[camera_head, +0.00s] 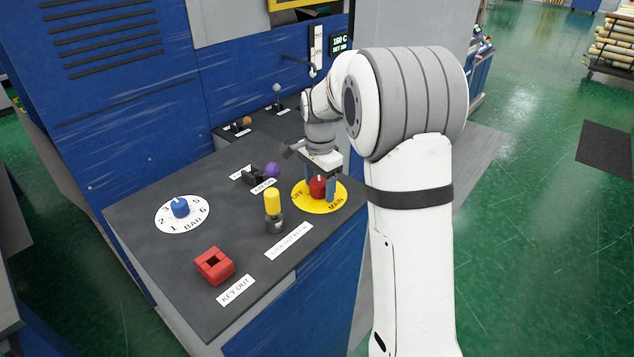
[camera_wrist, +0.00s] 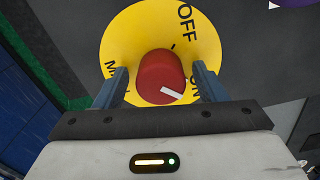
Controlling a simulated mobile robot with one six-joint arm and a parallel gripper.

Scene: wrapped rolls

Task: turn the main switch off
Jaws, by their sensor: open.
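The main switch is a red knob (camera_head: 318,186) on a round yellow plate (camera_head: 327,208) lettered OFF and MAIN, on the dark panel top. In the wrist view the red knob (camera_wrist: 158,72) sits in the middle of the yellow plate (camera_wrist: 130,35). Its white pointer mark lies on the side toward the ON lettering, away from OFF. My gripper (camera_head: 317,190) is open over the switch. In the wrist view its blue fingers (camera_wrist: 161,85) stand on both sides of the knob, with a visible gap at each side.
A blue BAR dial (camera_head: 180,207) and a red key block (camera_head: 214,266) are farther left and in front.

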